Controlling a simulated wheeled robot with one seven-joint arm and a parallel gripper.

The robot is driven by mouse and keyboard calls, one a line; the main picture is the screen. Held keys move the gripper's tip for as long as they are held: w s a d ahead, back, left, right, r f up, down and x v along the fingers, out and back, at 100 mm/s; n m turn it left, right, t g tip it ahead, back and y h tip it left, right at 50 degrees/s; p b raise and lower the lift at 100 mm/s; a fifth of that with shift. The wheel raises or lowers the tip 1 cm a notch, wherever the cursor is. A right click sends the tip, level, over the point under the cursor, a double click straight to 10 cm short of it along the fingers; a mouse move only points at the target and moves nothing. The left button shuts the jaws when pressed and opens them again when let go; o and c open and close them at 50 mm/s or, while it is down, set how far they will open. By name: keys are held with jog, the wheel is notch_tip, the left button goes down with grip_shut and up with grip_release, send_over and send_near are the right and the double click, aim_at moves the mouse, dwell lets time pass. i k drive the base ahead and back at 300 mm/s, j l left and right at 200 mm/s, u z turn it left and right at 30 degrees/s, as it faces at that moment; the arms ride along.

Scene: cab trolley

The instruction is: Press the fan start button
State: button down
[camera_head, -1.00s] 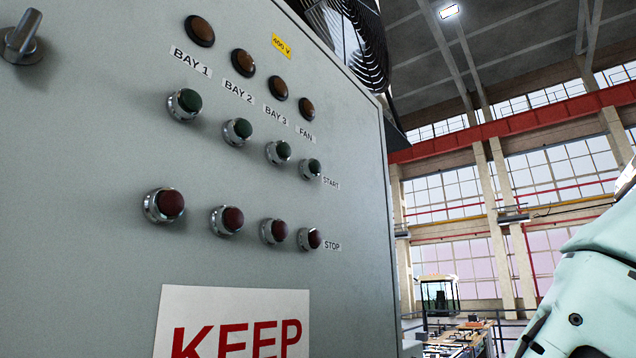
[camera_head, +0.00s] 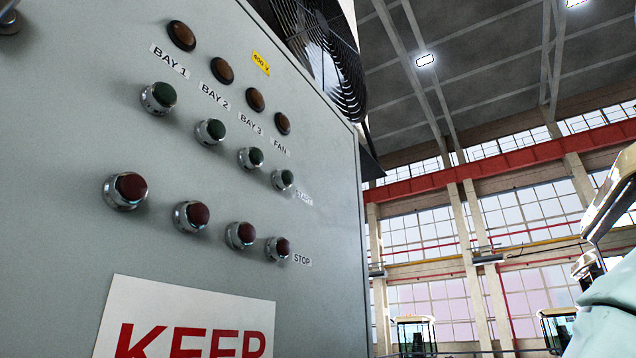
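The grey control cabinet (camera_head: 60,200) fills the left of the head view. The fan start button (camera_head: 283,179) is the green button at the right end of the START row, under the FAN label (camera_head: 280,146) and its dark amber lamp (camera_head: 282,123). The red fan stop button (camera_head: 278,249) is below it, beside the STOP label. Nothing touches the buttons. Part of my arm (camera_head: 610,310) shows at the lower right edge, apart from the cabinet. My gripper cannot be clearly made out there.
Green start buttons for BAY 1 (camera_head: 159,97), BAY 2 (camera_head: 210,131) and BAY 3 (camera_head: 250,158) sit close to the left. A caged fan (camera_head: 318,50) is at the cabinet's top. A KEEP sign (camera_head: 185,325) is below. The space right of the cabinet is open.

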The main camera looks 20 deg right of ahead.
aim_at(288, 176)
jog(key=j+z, duration=0.25)
jog(key=z, duration=0.2)
jog(key=j+z, duration=0.2)
jog(key=z, duration=0.25)
jog(key=k+j+z, duration=0.15)
jog(key=z, duration=0.3)
jog(key=k+j+z, duration=0.4)
jog(key=k+j, duration=0.45)
jog(key=j, duration=0.1)
